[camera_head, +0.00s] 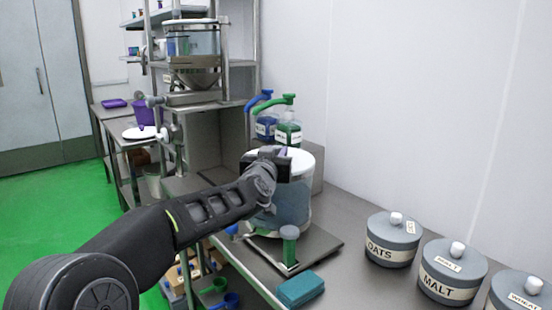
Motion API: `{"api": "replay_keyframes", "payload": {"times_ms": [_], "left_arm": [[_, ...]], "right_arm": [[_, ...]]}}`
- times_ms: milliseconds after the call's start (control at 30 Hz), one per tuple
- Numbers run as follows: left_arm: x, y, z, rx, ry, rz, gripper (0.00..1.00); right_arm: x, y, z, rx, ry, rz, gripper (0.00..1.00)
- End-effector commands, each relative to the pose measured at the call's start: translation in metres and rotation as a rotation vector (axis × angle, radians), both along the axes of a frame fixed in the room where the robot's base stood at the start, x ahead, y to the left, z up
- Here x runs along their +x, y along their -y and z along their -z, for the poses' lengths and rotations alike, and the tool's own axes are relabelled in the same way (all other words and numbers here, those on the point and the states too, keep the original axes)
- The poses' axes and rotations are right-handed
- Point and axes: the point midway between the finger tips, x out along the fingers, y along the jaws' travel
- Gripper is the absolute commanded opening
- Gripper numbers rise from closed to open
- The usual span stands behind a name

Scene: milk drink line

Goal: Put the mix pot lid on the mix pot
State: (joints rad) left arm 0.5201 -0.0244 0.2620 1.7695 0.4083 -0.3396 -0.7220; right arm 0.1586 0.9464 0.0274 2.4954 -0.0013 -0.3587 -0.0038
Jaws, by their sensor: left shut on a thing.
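The mix pot (292,202) is a see-through, blue-grey round vessel. It stands on a dark flat plate (318,250) on the bench. The white mix pot lid (302,160) is at the pot's top, level and over the opening. I cannot tell whether it rests fully on the rim. My left gripper (268,166) is at the lid, shut on it, with the fingertips and the held part mostly hidden by the gripper itself. My left arm comes in from the lower left and covers the pot's left side. My right gripper is not in view.
Lidded canisters marked OATS (391,244) and MALT (450,277) stand on the right. A green-pump bottle (288,132) and a blue-pump bottle (265,126) stand behind the pot. A teal block (300,289) lies in front. A hopper machine (194,60) stands at the back left.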

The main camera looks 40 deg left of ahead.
Motion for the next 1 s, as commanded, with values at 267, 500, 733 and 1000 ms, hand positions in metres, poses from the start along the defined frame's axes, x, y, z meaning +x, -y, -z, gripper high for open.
{"api": "replay_keyframes", "payload": {"times_ms": [267,500,733,1000], "left_arm": [[-0.0001,0.0001,0.0002,0.001,0.002,0.0,0.0],[-0.0001,0.0001,0.0014,0.0,0.0,0.0,0.4],[-0.0001,0.0001,0.0014,0.0,0.0,0.0,0.47],[-0.0046,0.0022,-0.0018,0.001,0.001,0.0,0.47]], "right_arm": [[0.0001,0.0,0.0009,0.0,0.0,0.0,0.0],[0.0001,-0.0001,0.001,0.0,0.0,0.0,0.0],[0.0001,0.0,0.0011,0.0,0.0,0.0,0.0],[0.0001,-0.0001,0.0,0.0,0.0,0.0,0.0]]}}
